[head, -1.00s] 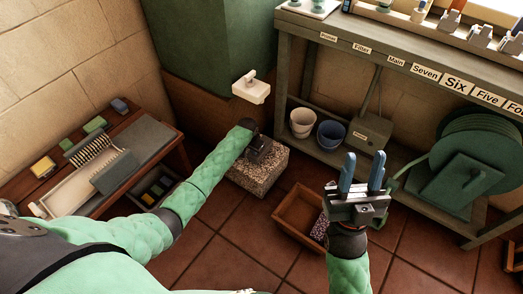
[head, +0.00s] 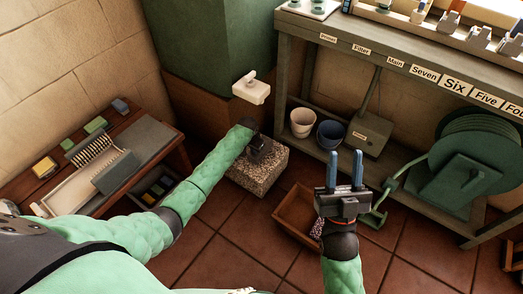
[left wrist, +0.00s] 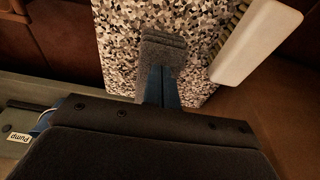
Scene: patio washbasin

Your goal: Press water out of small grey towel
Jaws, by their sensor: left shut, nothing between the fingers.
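The small grey towel (left wrist: 163,52) appears as a dark grey, layered, folded piece on the speckled stone block in the left wrist view. The speckled block (head: 262,178) stands on the floor near the middle of the head view. My left gripper (head: 257,146) is over the block and points down. In the left wrist view its blue fingers are together, with their tips at the towel, apparently touching it. Nothing is between them. In the head view the gripper hides the towel. My right gripper (head: 345,156) is raised, open and empty, with its two blue fingers apart.
A wooden crate (head: 293,212) is on the floor to the right. Two pots (head: 303,122) stand on the bench's lower shelf. A low wooden table (head: 150,131) stands at the left.

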